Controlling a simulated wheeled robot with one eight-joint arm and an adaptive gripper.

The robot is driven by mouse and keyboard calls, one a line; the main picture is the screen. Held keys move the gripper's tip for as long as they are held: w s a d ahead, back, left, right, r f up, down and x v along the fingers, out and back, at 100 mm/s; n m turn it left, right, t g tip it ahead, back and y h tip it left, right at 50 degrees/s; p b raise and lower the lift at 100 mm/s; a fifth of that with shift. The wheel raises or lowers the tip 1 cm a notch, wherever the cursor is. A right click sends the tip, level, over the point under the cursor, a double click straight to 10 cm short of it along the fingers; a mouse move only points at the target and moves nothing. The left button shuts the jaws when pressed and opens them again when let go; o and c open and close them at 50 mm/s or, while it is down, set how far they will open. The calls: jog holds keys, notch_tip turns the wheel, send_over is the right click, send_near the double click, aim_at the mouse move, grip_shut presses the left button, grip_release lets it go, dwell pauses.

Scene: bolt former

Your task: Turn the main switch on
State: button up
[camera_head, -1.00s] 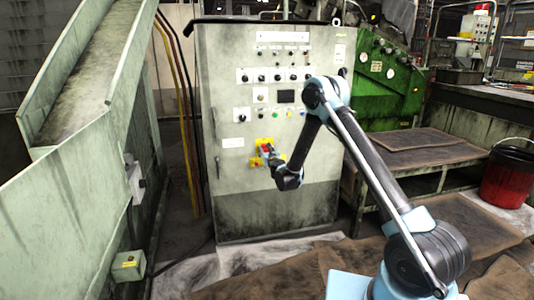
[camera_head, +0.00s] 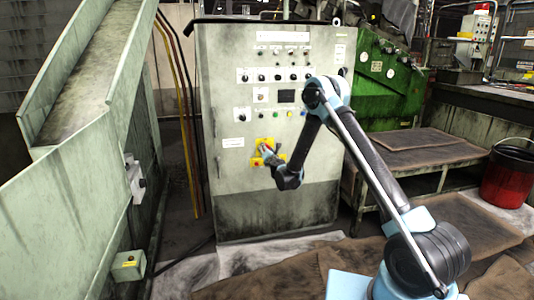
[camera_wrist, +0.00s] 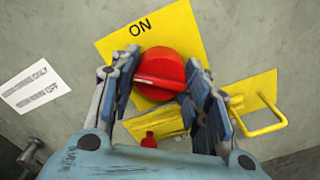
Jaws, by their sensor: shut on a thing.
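The main switch is a red rotary knob (camera_wrist: 160,74) on a yellow plate (camera_wrist: 109,49) marked "ON" in the wrist view. The plate looks tilted there, with the "ON" label above the knob. My gripper (camera_wrist: 165,78) is shut on the red knob, one finger on each side of it. In the head view my gripper (camera_head: 269,157) is at the yellow plate (camera_head: 262,143) on the front of the grey cabinet (camera_head: 232,185). The gripper hides most of the knob there.
Below the knob is a second yellow plate (camera_wrist: 262,88) with a yellow handle-like loop (camera_wrist: 266,122) and a small red part (camera_wrist: 149,140). Buttons and dials sit higher on the cabinet. A green chute (camera_head: 75,150) stands left, a bench (camera_head: 410,156) right.

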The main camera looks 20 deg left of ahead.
jog(key=m, duration=0.5)
jog(key=shift+d+m, duration=0.1)
jog(key=shift+m, duration=0.2)
jog(key=m, duration=0.4)
jog(key=shift+w+m, duration=0.1)
jog(key=shift+m, duration=0.3)
jog(key=o, duration=1.1)
jog(key=v, duration=1.2)
